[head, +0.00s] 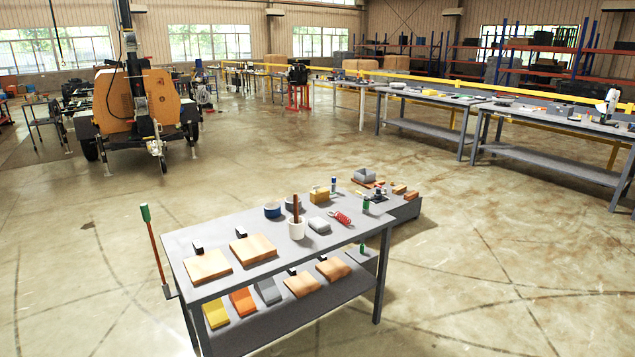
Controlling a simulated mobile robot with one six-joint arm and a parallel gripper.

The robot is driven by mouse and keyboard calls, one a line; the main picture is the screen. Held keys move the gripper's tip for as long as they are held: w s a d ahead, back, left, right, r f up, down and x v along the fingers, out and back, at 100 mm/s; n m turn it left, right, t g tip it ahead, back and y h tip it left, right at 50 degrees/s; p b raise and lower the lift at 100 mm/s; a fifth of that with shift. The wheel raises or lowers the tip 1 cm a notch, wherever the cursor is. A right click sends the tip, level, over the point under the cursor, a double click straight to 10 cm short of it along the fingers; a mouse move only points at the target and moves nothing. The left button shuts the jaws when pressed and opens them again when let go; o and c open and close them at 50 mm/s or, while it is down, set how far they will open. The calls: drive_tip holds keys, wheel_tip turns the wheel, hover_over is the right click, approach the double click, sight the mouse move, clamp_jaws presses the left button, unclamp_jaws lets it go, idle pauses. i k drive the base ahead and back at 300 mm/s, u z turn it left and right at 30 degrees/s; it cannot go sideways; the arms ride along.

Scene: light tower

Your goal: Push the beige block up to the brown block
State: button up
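No block is plainly the beige one or the brown one at this size. On the grey workbench (185,240), a pale grey-beige block (319,225) lies right of a white cup (296,230) holding a brown stick. Small orange-brown blocks (398,189) lie on the low grey surface at the bench's far right end, apart from the pale block. Two light wooden boards (207,266) (253,249), each with a black piece at its back edge, lie at the bench's left. My gripper is not in view.
A lower shelf holds coloured and wooden boards. Floor around is open.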

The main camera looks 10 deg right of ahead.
sight(397, 190)
drive_tip(key=z, duration=0.45)
drive_tip(key=i, duration=0.75)
drive_tip(key=z, duration=0.7)
drive_tip(key=i, duration=0.8)
drive_tip(key=z, duration=0.4)
drive_tip(key=i, duration=2.45)
drive_tip(key=u, duration=0.65)
drive_tip(key=i, duration=0.85)
drive_tip(key=u, duration=0.7)
drive_tip(key=i, duration=0.45)
drive_tip(key=u, duration=0.15)
